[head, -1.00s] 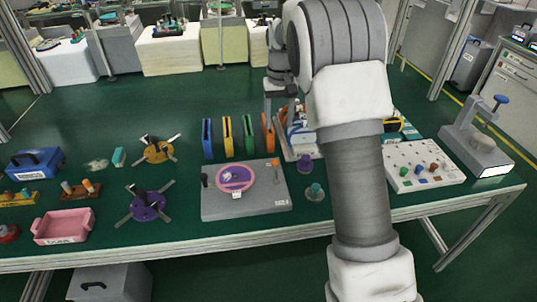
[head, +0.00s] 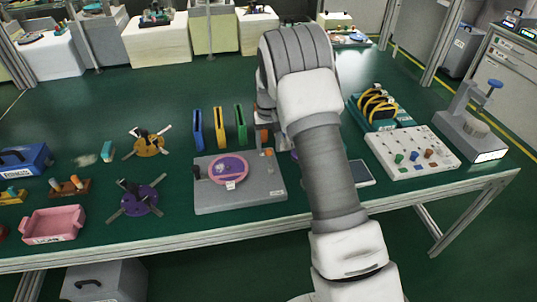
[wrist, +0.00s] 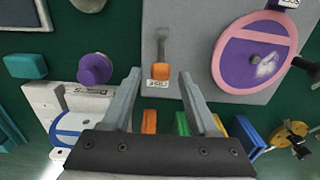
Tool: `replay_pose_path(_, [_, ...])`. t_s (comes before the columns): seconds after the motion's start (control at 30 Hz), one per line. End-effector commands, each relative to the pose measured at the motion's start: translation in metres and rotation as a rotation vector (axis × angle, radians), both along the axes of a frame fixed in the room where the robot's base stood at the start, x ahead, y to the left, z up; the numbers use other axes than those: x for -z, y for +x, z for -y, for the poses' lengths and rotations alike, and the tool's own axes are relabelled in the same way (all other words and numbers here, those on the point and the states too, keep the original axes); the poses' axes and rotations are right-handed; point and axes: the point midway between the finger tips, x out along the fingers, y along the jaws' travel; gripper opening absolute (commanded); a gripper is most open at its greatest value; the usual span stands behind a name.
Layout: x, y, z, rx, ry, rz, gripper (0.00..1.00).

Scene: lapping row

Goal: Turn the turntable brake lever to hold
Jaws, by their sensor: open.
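The turntable has a grey base plate (head: 240,197) carrying a purple disc with a pink rim (head: 229,170), on the green bench. Its brake lever (head: 268,154), with an orange tip, stands at the plate's right rear. In the wrist view the lever (wrist: 162,50) is a grey bar ending in an orange block, beside a small label that I cannot read surely. My gripper (wrist: 158,72) is open and empty, its fingertips appearing on either side of the orange tip; the height gap is unclear. In the head view my arm largely hides the gripper.
Upright blue, yellow and green panels (head: 219,128) stand behind the plate, with an orange one (wrist: 149,121) close to my gripper. A purple knob (wrist: 95,68) and a white-based fixture (wrist: 70,118) lie beside it. A black knob (wrist: 304,66) stands at the disc's far side.

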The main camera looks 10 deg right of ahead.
Motion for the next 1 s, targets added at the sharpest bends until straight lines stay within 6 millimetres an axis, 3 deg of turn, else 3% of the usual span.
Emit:
replay_pose_path(0.2, [0.029,0.0,0.0,0.001,0.0,-0.001,0.6])
replay_pose_path(0.6, [0.036,0.0,0.0,0.001,0.0,0.001,0.6])
replay_pose_path(0.93, [0.035,0.0,0.0,0.001,0.0,0.001,0.01])
replay_pose_path(1.0, [0.035,0.0,0.0,0.001,0.0,0.001,0.0])
